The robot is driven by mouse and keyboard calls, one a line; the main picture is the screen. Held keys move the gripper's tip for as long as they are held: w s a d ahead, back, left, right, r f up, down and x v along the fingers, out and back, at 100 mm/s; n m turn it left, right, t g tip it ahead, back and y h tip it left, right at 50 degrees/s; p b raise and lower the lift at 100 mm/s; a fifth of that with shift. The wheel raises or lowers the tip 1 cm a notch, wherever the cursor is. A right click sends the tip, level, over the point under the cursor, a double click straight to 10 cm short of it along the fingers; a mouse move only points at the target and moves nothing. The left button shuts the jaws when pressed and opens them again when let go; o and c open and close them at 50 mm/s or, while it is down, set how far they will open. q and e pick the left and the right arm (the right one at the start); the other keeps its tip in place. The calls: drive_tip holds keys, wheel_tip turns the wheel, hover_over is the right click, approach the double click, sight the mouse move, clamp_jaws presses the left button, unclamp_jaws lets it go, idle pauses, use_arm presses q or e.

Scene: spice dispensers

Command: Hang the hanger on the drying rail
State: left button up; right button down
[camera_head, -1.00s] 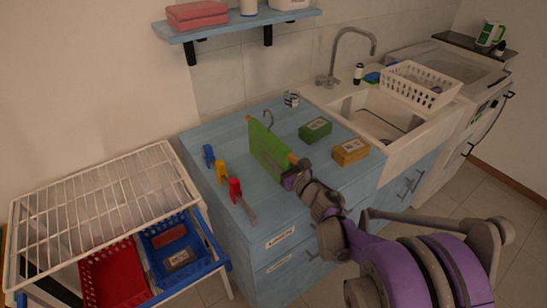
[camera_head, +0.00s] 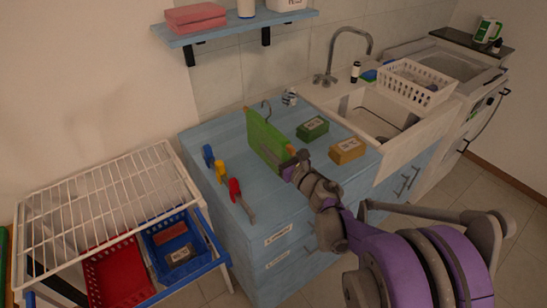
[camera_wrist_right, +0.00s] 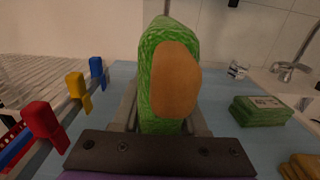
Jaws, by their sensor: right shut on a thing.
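The hanger carries a green cloth (camera_head: 266,139) and has a thin metal hook (camera_head: 266,110) at its top and an orange-brown bar end. My right gripper (camera_head: 292,165) is shut on the near end of the hanger and holds it upright over the blue counter. In the right wrist view, the green cloth (camera_wrist_right: 160,45) and the rounded orange-brown end (camera_wrist_right: 176,80) fill the middle and hide the fingertips. A white wire drying rack (camera_head: 100,205) with rails stands at the left, apart from the hanger. My left gripper is not in view.
Blue, yellow and red pegs (camera_head: 221,170) stand along the counter's left side, between hanger and rack. Red (camera_head: 118,272) and blue (camera_head: 180,248) baskets sit under the rack. A blue shelf (camera_head: 235,27) hangs above.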

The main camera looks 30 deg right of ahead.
drive_tip(key=shift+f+b, duration=0.35)
drive_tip(key=shift+f, duration=1.9)
drive_tip(key=shift+f, duration=0.25)
drive_tip(key=shift+c, duration=2.2)
unclamp_jaws()
drive_tip(key=shift+r, duration=0.1)
drive_tip(key=shift+r, duration=0.1)
drive_tip(key=shift+s+r, duration=0.1)
drive_tip(key=s, duration=0.7)
drive_tip(key=s+b, duration=0.1)
drive_tip(key=s, duration=0.3)
drive_tip(key=shift+s+d, duration=0.35)
drive_tip(key=shift+d, duration=0.05)
